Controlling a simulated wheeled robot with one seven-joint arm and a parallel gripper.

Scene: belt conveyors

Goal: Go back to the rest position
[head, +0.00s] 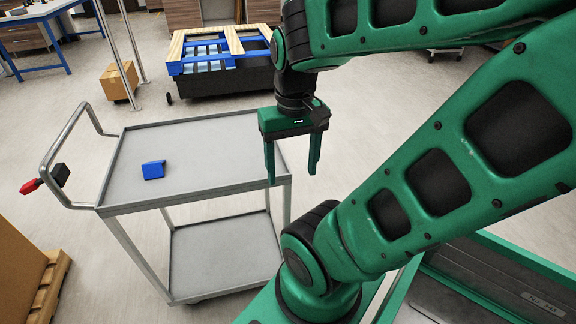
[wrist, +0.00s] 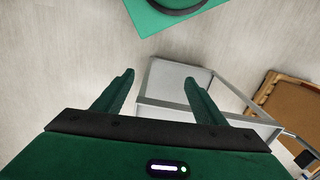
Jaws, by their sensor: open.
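My gripper (head: 292,158) hangs from my green arm with its fingers pointing down, beside the right edge of the grey cart. It is open, and nothing shows between its fingers. In the wrist view the two green fingers (wrist: 158,90) stand apart, with floor and part of the cart behind them. A blue block (head: 153,170) lies on the left part of the cart's top tray, well away from my gripper.
The grey cart (head: 225,185) has a lower shelf and a handle at its left. A pallet with blue parts (head: 215,48) lies on a black base behind. A cardboard box (head: 119,80) stands at the back left. Floor (head: 375,110) is open right of my gripper.

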